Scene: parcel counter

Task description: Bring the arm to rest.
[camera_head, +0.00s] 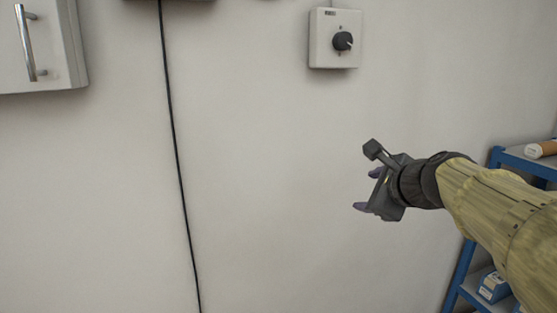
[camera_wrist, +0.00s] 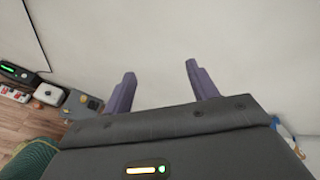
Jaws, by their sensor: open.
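My gripper (camera_head: 364,190) is at the right of the head view, at the end of my raised arm, in front of a bare pale wall. Its two purple fingers stand apart with nothing between them. They also show in the wrist view (camera_wrist: 160,82), open and empty, with only wall beyond them. My arm reaches in from the right edge of the head view.
A dial box (camera_head: 335,39) and a white cabinet (camera_head: 38,45) are on the wall. A black cable (camera_head: 177,150) hangs between them. A blue shelf (camera_head: 497,158) with small goods stands right, partly behind my arm. Several devices (camera_wrist: 48,93) show left in the wrist view.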

